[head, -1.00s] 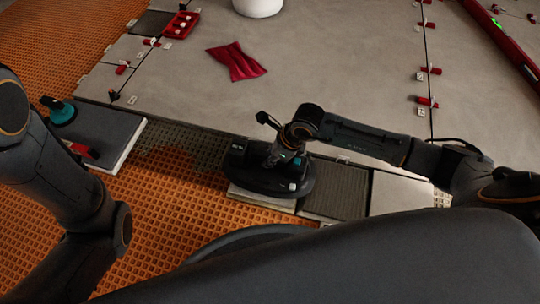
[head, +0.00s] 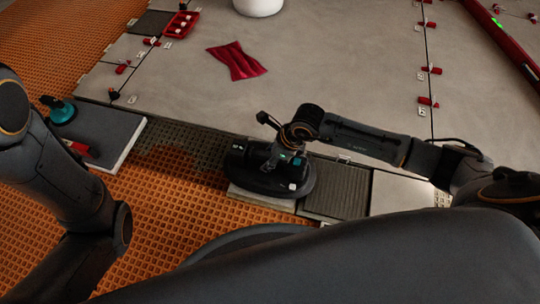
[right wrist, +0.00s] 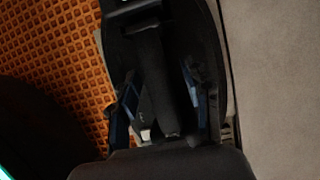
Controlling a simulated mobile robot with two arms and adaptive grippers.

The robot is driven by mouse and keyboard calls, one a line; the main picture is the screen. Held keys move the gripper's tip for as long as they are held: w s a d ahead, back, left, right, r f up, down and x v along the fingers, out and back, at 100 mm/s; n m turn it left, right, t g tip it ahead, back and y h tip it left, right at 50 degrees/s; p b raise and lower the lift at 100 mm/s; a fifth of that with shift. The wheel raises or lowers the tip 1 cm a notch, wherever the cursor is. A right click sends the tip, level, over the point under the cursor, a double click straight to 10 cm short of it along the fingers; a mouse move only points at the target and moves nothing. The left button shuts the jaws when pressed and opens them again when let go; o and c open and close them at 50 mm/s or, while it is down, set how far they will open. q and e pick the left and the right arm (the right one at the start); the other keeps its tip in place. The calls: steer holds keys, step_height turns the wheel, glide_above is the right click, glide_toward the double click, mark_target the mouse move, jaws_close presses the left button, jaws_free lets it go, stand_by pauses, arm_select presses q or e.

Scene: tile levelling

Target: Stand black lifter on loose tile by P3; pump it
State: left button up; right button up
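The black lifter (head: 292,180) is at the middle of the head view, over a pale loose tile (head: 262,203) whose front edge shows beneath it. I cannot tell whether its whole base touches the tile. My right gripper (head: 274,158) is at its top. In the right wrist view, the two fingers (right wrist: 160,85) stand close on both sides of the lifter's dark handle (right wrist: 153,60) and appear shut on it. The P3 mark cannot be read. My left arm shows at the left, but its gripper is out of view.
A grey tile (head: 100,130) with a teal-topped tool (head: 62,111) lies at the left. A dark ribbed patch (head: 335,190) adjoins the loose tile on the right. A red cloth (head: 237,61), a white bucket (head: 258,6) and a red tray (head: 180,24) are on the laid floor behind.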

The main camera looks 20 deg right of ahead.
steer(key=shift+s+f, duration=0.1)
steer(key=v, duration=1.2)
stand_by(0.4)
